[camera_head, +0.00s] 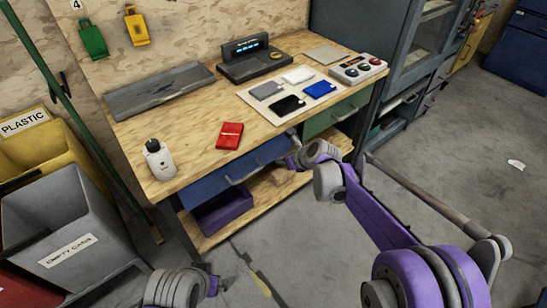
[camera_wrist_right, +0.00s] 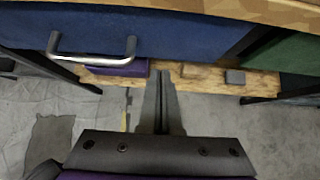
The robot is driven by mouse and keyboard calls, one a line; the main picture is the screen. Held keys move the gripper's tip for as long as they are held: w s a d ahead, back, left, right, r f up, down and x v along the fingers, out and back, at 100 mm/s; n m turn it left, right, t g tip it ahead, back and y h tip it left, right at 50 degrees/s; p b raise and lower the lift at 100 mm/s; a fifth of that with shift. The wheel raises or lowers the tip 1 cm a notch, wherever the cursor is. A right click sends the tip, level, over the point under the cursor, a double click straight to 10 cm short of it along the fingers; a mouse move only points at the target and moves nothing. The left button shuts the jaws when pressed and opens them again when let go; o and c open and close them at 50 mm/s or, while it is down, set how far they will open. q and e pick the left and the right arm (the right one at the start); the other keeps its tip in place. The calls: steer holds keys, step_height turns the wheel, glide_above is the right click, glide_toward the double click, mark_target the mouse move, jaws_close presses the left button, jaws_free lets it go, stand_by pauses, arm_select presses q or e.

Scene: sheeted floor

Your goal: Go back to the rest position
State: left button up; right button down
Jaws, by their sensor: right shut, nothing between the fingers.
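My right arm reaches in from the lower right in the head view. Its gripper (camera_head: 293,152) is by the front edge of the workbench (camera_head: 195,108), near the right end of the blue drawer (camera_head: 225,180). In the right wrist view the two fingers (camera_wrist_right: 161,74) are together with nothing between them. They point toward the lower wooden shelf (camera_wrist_right: 200,75), below the blue drawer front (camera_wrist_right: 180,35) and right of its metal handle (camera_wrist_right: 93,57). My left wrist (camera_head: 175,287) shows at the bottom left of the head view; its fingers are not clear.
On the bench are a white bottle (camera_head: 159,160), a red packet (camera_head: 230,135), a pale board (camera_head: 292,88) with several flat items, and a dark device (camera_head: 248,65). A grey bin (camera_head: 55,215) and a yellow bin (camera_head: 30,145) stand left. The floor (camera_head: 450,150) is mostly clear at right.

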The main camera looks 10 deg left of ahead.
steer(key=s+d+r+n+h+p, duration=0.1)
steer(key=s+d+r+n, duration=0.3)
steer(key=s+d+n, duration=0.45)
steer(key=s+d+r+n+h, duration=0.25)
steer(key=s+d+n, duration=0.2)
steer(key=s, duration=0.65)
steer(key=s+d+f+n+g+h, duration=0.15)
steer(key=s+d+n, duration=0.25)
steer(key=s+n, duration=0.4)
steer(key=s+d+f+n+h, duration=0.1)
steer(key=s+d+f+n, duration=0.3)
steer(key=s, duration=0.6)
arm_select(q)
step_height(320, 180, up, 20)
steer(key=w+p, duration=0.2)
steer(key=p, duration=1.4)
steer(key=shift+w+f+t, duration=0.2)
steer(key=shift+f+t, duration=0.05)
steer(key=shift+t, duration=0.15)
arm_select(e)
step_height(320, 180, up, 18)
steer(key=w+d+n, duration=0.1)
steer(key=n, duration=0.1)
steer(key=shift+w+d+r, duration=0.15)
steer(key=shift+d, duration=0.05)
steer(key=shift+t, duration=0.25)
